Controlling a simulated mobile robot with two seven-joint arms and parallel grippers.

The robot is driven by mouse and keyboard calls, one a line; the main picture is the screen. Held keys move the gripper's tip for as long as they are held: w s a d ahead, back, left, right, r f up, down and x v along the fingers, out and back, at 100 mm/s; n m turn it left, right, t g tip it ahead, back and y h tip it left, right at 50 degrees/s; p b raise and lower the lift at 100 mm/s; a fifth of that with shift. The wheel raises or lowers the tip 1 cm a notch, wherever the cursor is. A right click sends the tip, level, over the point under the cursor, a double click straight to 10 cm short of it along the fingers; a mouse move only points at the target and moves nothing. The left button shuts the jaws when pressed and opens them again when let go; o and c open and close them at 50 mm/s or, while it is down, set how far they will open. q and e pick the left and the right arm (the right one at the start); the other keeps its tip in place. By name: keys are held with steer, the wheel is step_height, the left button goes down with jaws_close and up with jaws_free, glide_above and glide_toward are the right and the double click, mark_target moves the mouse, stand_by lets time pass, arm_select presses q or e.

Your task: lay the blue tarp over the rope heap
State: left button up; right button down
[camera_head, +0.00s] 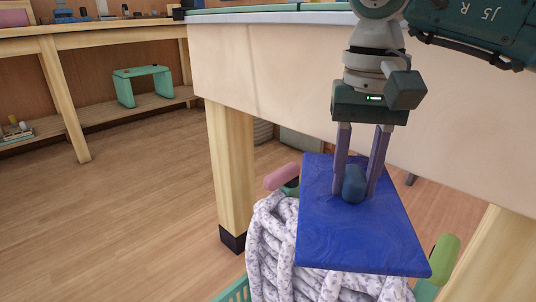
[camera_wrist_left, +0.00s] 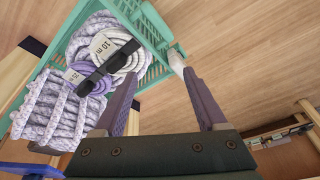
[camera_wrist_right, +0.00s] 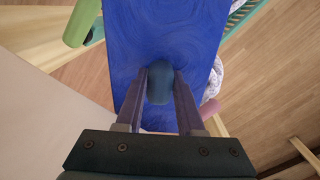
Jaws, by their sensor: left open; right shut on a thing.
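The blue tarp (camera_head: 345,245) looks like a flat, stiff blue sheet with a rounded dark blue knob (camera_head: 353,184) on top. My right gripper (camera_head: 355,194) is shut on the knob and holds the tarp, slightly tilted, above part of the rope heap. The tarp also fills much of the right wrist view (camera_wrist_right: 200,30). The rope heap (camera_head: 270,245) is white and purple-flecked rope in a teal crate (camera_head: 236,292); coils with dark bands show in the left wrist view (camera_wrist_left: 70,105). My left gripper (camera_wrist_left: 160,75) is open and empty near the crate's rim. Whether tarp touches rope is unclear.
A large table (camera_head: 225,70) stands behind the crate, its wooden leg (camera_head: 232,165) close by. The crate has a pink handle (camera_head: 282,176) and a green handle (camera_head: 444,258). A workbench (camera_head: 110,38) is at the back left. The floor on the left is clear.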

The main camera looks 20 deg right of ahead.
mark_target(349, 202)
steer(key=shift+w+f+b, duration=0.1)
steer(key=shift+f+b, duration=0.2)
step_height(349, 202, down, 4)
steer(key=b, duration=0.3)
steer(key=shift+f+b, duration=0.6)
steer(key=shift+f, duration=0.05)
steer(key=shift+f+b, duration=0.4)
steer(key=shift+f, duration=0.15)
steer(key=shift+c, duration=2.2)
jaws_free()
